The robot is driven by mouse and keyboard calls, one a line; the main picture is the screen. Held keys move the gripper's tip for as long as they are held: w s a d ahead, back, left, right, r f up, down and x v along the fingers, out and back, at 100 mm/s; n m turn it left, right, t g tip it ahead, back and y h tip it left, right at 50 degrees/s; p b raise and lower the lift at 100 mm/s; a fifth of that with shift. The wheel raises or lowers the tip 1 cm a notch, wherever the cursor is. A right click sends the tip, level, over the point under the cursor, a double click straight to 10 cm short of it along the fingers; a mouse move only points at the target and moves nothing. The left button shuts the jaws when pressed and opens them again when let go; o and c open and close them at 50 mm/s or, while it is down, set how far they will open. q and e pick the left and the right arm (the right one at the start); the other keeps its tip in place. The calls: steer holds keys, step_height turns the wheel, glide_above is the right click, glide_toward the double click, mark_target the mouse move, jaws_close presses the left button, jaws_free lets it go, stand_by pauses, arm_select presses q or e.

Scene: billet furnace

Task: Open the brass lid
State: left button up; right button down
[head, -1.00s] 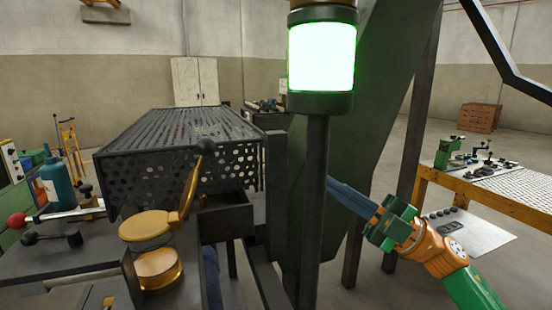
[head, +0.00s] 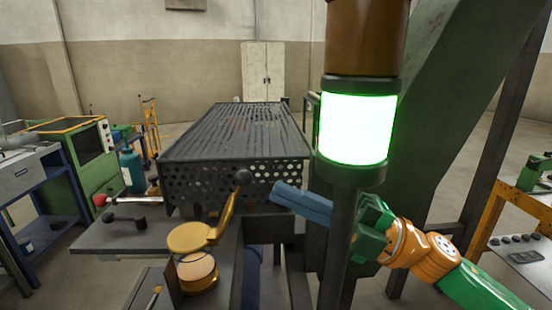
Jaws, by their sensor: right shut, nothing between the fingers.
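The brass lid (head: 192,238) is a round disc with an upright brass arm (head: 226,212) that ends in a dark ball knob (head: 243,177). It sits just above a brass cup (head: 197,271) at the lower left of centre, with a visible gap between disc and cup. My right gripper (head: 277,193) has blue fingers and reaches in from the right behind the lamp post. Its fingers are shut and empty, with the tips to the right of the knob and apart from it in the picture. My left gripper is not in view.
A lamp post with a lit green lamp (head: 356,128) stands in front of my right arm and hides part of it. A perforated dark cage (head: 236,140) is behind the lid. A teal bottle (head: 132,172) and a red-knobbed lever (head: 100,200) are at the left.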

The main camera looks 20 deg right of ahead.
mark_target(232, 204)
steer(key=shift+r+p+x, duration=0.2)
steer(key=shift+p+x, duration=0.5)
steer(key=shift+x, duration=0.5)
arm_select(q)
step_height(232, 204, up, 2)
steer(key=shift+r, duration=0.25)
arm_select(e)
steer(key=shift+w+a+f, duration=0.1)
steer(key=shift+f, duration=0.1)
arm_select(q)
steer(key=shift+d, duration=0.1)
